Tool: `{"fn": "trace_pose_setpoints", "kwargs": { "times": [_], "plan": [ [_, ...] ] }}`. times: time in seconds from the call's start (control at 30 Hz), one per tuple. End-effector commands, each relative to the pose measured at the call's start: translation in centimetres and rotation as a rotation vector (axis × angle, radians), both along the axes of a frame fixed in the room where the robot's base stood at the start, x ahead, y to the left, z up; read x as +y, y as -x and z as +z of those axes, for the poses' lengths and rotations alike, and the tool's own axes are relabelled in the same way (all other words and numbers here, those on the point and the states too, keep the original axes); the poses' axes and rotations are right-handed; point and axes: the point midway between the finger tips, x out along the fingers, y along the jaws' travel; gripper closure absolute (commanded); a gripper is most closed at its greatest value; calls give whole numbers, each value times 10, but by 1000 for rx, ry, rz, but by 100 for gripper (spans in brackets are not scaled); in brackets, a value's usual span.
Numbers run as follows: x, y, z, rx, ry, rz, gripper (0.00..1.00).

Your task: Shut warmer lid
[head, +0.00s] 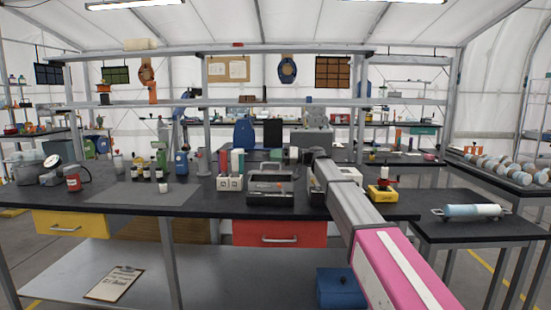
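A dark box-shaped device (270,199) stands on the black bench in the middle of the head view. It looks like the warmer, with a raised dark back part (268,168) that may be its lid standing open; at this size I cannot be sure. My arm reaches in from the bottom right, and its far end, where my gripper (316,178) is, lies just right of the device. The fingers are too small and partly hidden by my arm, so I cannot tell whether they are open or touch anything.
A white rack (230,183) stands close left of the device. A yellow device (381,193) is right of my arm. A grey mat (140,196) is mostly bare. A shelf (215,50) spans overhead.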

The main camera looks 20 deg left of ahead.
Motion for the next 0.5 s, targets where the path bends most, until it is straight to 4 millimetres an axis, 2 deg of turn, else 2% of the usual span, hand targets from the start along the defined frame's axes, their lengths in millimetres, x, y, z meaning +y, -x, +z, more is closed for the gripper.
{"fn": "trace_pose_setpoints", "kwargs": {
  "times": [0.17,0.33,0.5],
  "plan": [
    [1,-1,11,-3,-1,-1,62],
    [-1,0,40,-3,-1,-1,62],
    [12,31,58,-1,0,3,62]
  ]
}}
